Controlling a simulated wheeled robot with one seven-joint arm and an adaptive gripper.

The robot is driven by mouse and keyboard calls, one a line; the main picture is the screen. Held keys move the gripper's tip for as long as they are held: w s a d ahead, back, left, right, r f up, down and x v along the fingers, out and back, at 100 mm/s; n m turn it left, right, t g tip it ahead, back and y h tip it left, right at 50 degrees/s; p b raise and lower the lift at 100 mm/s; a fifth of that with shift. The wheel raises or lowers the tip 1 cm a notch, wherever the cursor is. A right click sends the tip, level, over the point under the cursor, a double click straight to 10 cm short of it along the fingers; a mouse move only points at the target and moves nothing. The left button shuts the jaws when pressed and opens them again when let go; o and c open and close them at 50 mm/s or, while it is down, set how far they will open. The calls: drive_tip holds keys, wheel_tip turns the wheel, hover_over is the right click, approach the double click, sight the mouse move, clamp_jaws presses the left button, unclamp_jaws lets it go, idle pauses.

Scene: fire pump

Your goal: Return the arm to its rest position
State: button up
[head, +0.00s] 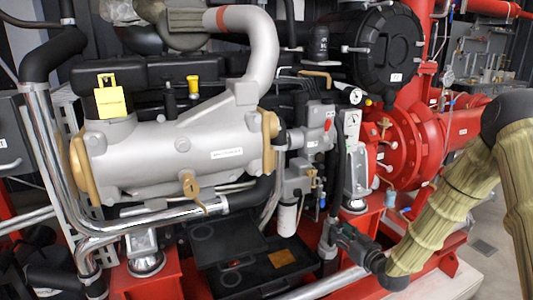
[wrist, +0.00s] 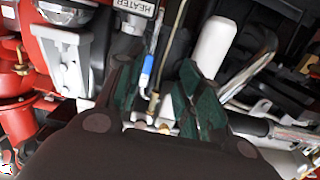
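My arm, in a beige fabric sleeve, comes in from the right of the head view and bends down toward the pump. My gripper (head: 345,238) is at its lower end, in front of the engine's lower middle. In the wrist view my gripper (wrist: 158,95) shows two dark fingers with green pads, spread apart. I see no object held between them; a blue-ended cable (wrist: 147,68) and a brass fitting (wrist: 153,105) show through the gap. Whether the fingers touch anything behind is unclear.
The grey engine cylinder (head: 185,150) with a brass handle (head: 191,186) stands to the left. The red pump housing (head: 405,145) is close behind my arm. A white filter (head: 287,218) hangs left of my gripper. A black tray (head: 285,262) lies below. Open floor shows at right.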

drive_tip(key=s+a+f+m+g+h, duration=0.1)
drive_tip(key=s+a+f+g, duration=0.2)
drive_tip(key=s+f, duration=0.6)
drive_tip(key=s+a+f+m+g+h, duration=0.15)
drive_tip(key=s+f+g, duration=0.25)
drive_tip(key=s+f, duration=0.45)
drive_tip(key=s+a+f+g+h, duration=0.1)
drive_tip(key=s+a+f+g, duration=0.2)
drive_tip(key=s+f, duration=0.65)
drive_tip(key=s+f+m+g+h, duration=0.25)
drive_tip(key=s+g, duration=0.35)
drive_tip(key=s, duration=1.8)
wheel_tip(320, 180, up, 19)
drive_tip(key=n+p, duration=0.1)
drive_tip(key=p, duration=1.8)
drive_tip(key=shift+w+a+f+p, duration=0.15)
drive_tip(key=shift+w+a+p, duration=0.05)
drive_tip(key=shift+a+p, duration=0.15)
